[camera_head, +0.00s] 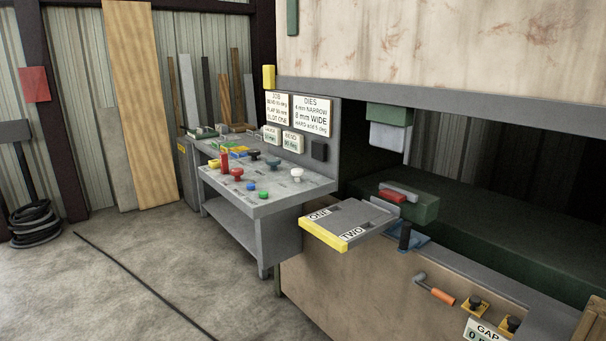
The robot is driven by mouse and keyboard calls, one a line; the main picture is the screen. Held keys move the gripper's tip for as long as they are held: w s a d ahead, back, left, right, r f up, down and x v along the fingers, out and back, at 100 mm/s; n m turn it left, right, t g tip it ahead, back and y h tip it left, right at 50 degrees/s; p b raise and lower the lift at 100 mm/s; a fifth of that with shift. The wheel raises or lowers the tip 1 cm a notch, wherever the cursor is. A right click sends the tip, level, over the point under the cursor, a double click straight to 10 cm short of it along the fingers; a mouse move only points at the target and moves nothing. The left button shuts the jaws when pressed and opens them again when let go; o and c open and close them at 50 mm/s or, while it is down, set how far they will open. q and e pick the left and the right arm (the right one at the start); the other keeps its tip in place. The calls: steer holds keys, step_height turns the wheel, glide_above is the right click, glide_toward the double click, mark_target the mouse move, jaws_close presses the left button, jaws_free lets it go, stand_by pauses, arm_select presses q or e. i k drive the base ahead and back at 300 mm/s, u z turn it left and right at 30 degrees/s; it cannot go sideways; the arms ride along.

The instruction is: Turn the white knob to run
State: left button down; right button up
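A white knob (297,173) stands near the right side of the grey control bench (283,200), at mid-picture. It is small here, and I cannot read which setting it points to. Neither of my grippers is in view, and nothing touches the knob.
The bench also bears a red knob (237,173), dark knobs (273,162), a green button (264,195) and a blue button (250,186). A yellow-edged plate (345,222) marked ONE and TWO juts out at the right. Open floor (150,270) lies at front left.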

mark_target(297, 172)
steer(key=z, duration=0.05)
steer(key=k, duration=0.3)
steer(key=u, duration=0.75)
steer(key=i, duration=1.6)
steer(key=z, duration=0.8)
